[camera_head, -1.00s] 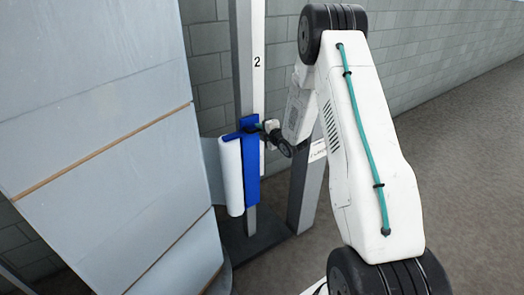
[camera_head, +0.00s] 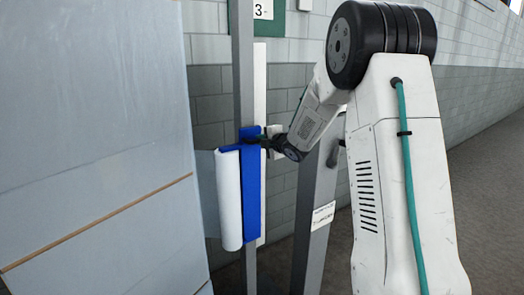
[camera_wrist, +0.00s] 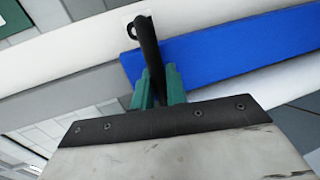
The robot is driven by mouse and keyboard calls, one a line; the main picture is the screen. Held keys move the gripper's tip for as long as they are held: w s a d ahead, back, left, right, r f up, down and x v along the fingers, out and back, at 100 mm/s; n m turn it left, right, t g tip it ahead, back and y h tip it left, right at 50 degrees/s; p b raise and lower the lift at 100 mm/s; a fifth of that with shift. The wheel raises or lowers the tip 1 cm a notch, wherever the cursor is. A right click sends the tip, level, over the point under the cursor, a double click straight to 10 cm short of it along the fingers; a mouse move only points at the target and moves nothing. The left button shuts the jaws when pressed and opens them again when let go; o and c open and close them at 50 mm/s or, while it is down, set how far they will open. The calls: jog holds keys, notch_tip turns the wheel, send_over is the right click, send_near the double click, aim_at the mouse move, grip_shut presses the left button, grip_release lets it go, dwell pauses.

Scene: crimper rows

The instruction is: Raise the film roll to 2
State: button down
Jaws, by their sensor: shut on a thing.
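The film roll (camera_head: 229,200) is a white upright cylinder on a blue carriage (camera_head: 250,195), which sits on a grey upright post (camera_head: 243,80). A white strip (camera_head: 259,90) runs beside the post; no figure 2 shows on its visible part. My gripper (camera_wrist: 159,88) has its green fingers shut on a black handle (camera_wrist: 146,40) at the top end of the blue carriage, which also shows in the wrist view (camera_wrist: 230,52). In the head view my wrist reaches the carriage from the right, and the fingertips are too small to make out.
A large pale panel (camera_head: 90,120) with a wooden strip stands close on the left. A second grey post (camera_head: 314,205) with a label stands to the right of the carriage. A green-framed sign (camera_head: 264,10) hangs behind. Open floor lies at the right.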

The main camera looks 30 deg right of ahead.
dwell(0.3)
jog(key=c, duration=1.5)
grip_release()
jog(key=v, duration=0.7)
jog(key=shift+s+r, duration=0.15)
jog(key=shift+s, duration=0.25)
